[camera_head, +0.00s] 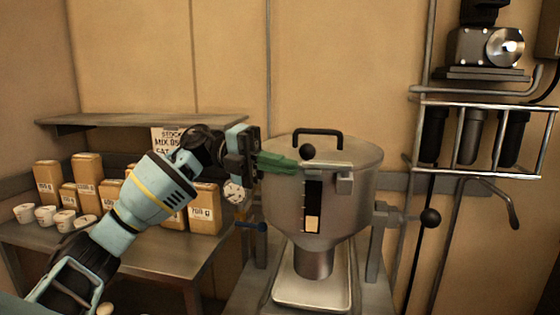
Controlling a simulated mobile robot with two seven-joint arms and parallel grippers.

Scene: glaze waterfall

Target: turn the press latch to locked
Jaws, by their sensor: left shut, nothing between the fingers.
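A grey metal hopper press (320,190) stands at the centre on a stand, with a black lid handle (318,132) on top. A black ball knob (308,151) sits at the front of the lid rim; I cannot tell for sure whether it is the latch. A small metal block (345,175) is on the rim to its right. My left gripper (294,164) has green fingers, shut and empty, at the upper left of the hopper, with the tips just left of and below the knob. I cannot tell whether they touch the hopper. My right gripper is not in view.
A side lever with a black ball (430,217) sticks out right of the hopper. A blue handle (250,226) is at its lower left. Several labelled boxes (88,178) and small cups (45,215) stand on the left table (150,252). A metal rack (480,104) is at right.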

